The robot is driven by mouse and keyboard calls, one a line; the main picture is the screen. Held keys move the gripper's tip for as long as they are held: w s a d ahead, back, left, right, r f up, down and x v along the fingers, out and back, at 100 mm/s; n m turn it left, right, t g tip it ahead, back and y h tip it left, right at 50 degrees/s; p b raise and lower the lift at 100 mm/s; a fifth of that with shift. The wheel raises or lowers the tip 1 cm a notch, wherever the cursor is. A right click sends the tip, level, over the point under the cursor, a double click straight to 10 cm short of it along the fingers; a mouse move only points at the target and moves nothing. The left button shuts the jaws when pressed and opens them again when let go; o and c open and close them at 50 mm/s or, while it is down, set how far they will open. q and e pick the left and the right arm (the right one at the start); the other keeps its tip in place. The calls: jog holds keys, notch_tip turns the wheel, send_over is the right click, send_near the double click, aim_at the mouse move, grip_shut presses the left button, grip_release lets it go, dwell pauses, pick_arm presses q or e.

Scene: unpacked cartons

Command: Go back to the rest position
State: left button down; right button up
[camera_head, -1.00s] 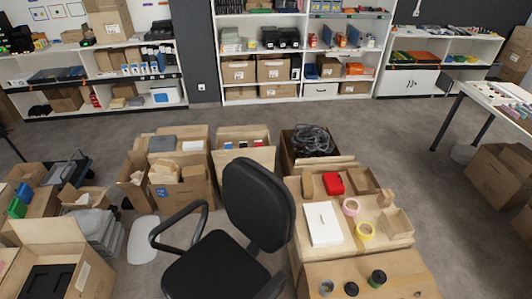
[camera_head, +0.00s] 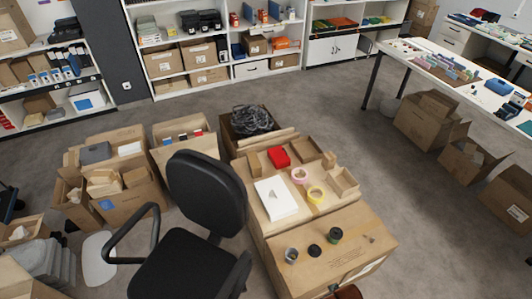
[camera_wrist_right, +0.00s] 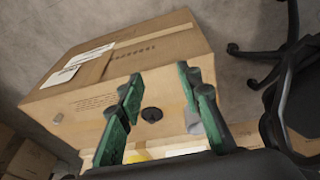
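My right gripper (camera_wrist_right: 162,105) shows in the right wrist view with its two green-padded fingers spread apart. Nothing is seen held between them. Beyond the fingers is a large closed carton (camera_wrist_right: 110,75), with a dark round item (camera_wrist_right: 152,114) showing between the fingers. Whether the fingers touch the carton cannot be told. My left gripper is in neither current view. A small dark reddish shape at the bottom edge of the head view is too cut off to identify.
Open cartons (camera_head: 130,200) stand left. A white table (camera_head: 425,62) is at right. Grey floor (camera_head: 420,215) is clear right of the middle cartons.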

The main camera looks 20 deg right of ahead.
jog(key=s+f, duration=0.3)
jog(key=f, duration=1.1)
jog(key=s+a+f+n+g, duration=0.1)
jog(key=s+f+g, duration=0.1)
jog(key=s+f, duration=1.7)
jog(key=shift+s, duration=0.9)
jog(key=shift+c, duration=0.6)
